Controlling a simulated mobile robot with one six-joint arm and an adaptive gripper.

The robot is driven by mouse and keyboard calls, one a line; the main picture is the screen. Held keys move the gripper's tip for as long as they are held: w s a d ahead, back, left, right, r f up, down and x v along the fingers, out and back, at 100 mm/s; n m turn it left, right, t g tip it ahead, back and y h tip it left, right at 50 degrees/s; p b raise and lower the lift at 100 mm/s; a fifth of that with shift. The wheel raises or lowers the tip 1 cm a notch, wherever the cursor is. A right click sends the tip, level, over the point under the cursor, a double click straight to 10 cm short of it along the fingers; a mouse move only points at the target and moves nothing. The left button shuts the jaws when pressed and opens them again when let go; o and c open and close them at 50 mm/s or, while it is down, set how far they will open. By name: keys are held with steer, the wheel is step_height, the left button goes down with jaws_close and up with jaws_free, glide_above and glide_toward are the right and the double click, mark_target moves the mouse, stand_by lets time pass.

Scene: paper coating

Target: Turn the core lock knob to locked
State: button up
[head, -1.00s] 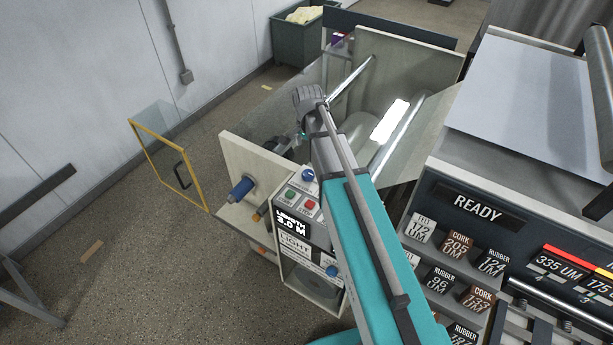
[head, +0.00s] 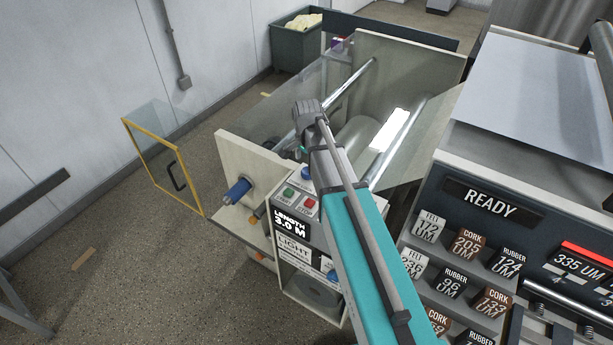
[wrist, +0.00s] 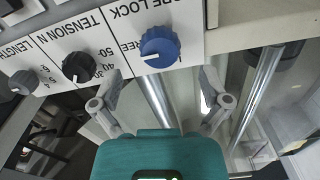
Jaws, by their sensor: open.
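The core lock knob (wrist: 160,47) is blue and round, on a white panel near the top of the wrist view. The panel lettering is upside down there. The knob's white mark points down and left, on the side of the partly visible FREE label. My gripper (wrist: 161,82) is open and empty. Its two grey fingers stand apart, one to each side below the knob in the picture, and I see no contact with it. In the head view my arm hides most of the gripper, and I cannot make out the core lock knob with certainty.
Black tension knob (wrist: 76,67) and grey length knob (wrist: 24,82) sit left of the blue knob. Metal rollers (wrist: 262,88) lie beyond my fingers. A blue handle (head: 237,191) sticks out of the machine's side plate. A yellow-framed door (head: 165,165) stands open.

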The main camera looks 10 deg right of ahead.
mark_target(307, 171)
steer(key=shift+f+b, duration=1.8)
steer(key=shift+f, duration=0.35)
steer(key=c, duration=1.1)
steer(key=shift+c, duration=0.2)
